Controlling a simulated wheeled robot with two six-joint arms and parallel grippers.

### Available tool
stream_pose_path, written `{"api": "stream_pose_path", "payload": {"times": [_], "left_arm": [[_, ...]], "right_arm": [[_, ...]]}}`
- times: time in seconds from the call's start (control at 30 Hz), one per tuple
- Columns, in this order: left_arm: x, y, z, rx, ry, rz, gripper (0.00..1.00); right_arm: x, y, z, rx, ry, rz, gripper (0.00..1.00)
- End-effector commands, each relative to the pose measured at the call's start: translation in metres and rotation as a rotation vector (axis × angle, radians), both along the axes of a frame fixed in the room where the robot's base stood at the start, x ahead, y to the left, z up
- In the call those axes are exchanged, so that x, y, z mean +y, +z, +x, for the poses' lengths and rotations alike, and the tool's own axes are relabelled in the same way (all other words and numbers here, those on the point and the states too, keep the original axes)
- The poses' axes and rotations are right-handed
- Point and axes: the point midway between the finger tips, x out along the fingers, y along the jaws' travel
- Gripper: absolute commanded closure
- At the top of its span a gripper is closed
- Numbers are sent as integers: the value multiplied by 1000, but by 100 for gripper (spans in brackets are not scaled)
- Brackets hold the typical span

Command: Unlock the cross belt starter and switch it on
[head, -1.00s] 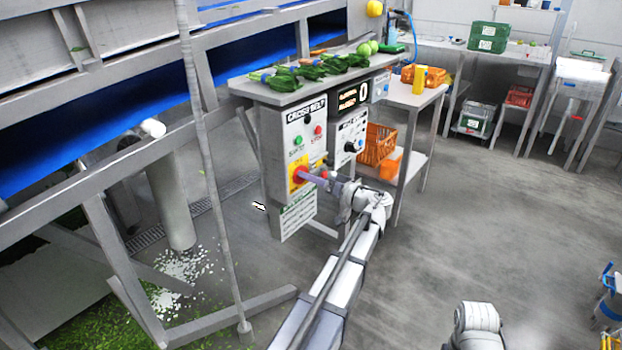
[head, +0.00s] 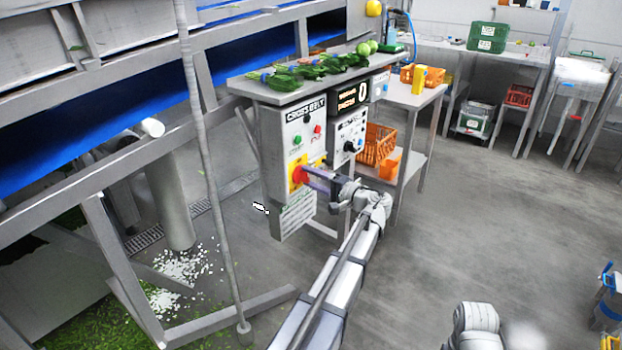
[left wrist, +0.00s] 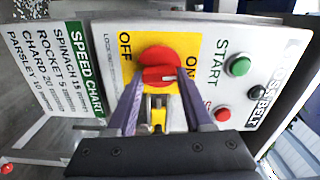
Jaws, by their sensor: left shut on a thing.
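The cross belt starter (head: 290,128) is a grey box with a white front panel, under a shelf. Its red rotary knob (left wrist: 160,62) sits on a yellow plate (left wrist: 183,45) marked OFF and ON. In the left wrist view the knob's grip bar lies across the picture, with its right end near ON. My left gripper (left wrist: 161,76) is shut on this bar, one finger at each end. The gripper (head: 308,174) partly hides the knob in the head view. A small yellow and dark piece (left wrist: 158,118) shows between the fingers; I cannot tell if it is a padlock. My right gripper is out of view.
Green START button (left wrist: 239,66) and red button (left wrist: 222,113) are beside the knob. A speed chart (left wrist: 85,72) is on the other side. Bunches of greens (head: 300,72) lie on the shelf above. A second control box (head: 350,138) stands close right.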

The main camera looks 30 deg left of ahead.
Motion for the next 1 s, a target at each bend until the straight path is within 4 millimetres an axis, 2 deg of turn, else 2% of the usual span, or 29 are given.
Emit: {"api": "stream_pose_path", "payload": {"times": [0.37,0.87,0.9,1.0], "left_arm": [[0,-1,0,116,0,8,100],[-1,-1,0,129,-1,9,100],[0,-1,0,129,0,9,44],[0,-1,0,128,0,10,33]], "right_arm": [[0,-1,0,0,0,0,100],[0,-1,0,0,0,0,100],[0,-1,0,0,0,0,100],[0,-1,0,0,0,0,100]]}}
